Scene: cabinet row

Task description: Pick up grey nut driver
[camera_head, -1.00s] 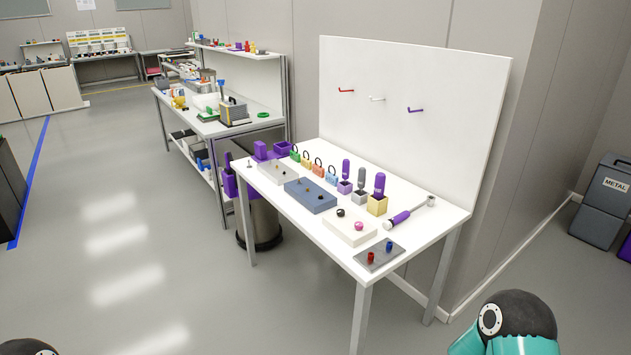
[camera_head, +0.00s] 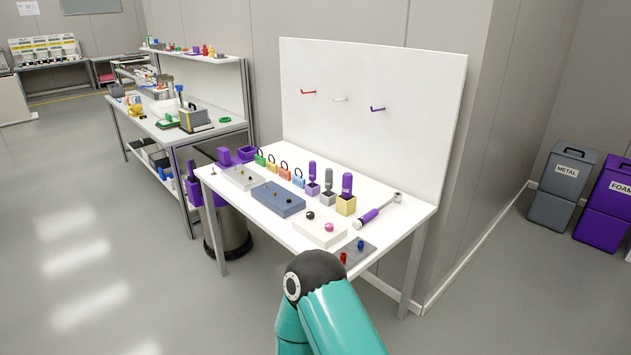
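The grey nut driver (camera_head: 328,180) stands upright, grey handle up, in a small grey block (camera_head: 327,198) on the white table (camera_head: 405,216). A purple-handled driver (camera_head: 312,172) stands in a block to its left, and another purple-handled driver (camera_head: 347,185) stands in a yellow block (camera_head: 345,205) to its right. One of my teal arms with a black joint rises from the bottom middle, in front of the table's near edge. Neither gripper shows in the view.
A purple-handled tool (camera_head: 369,216) lies on the table near the right. Small padlocks (camera_head: 285,170), a blue block (camera_head: 277,202) and a grey plate (camera_head: 367,250) share the tabletop. A white back panel (camera_head: 420,100) with hooks stands behind. Open floor lies left.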

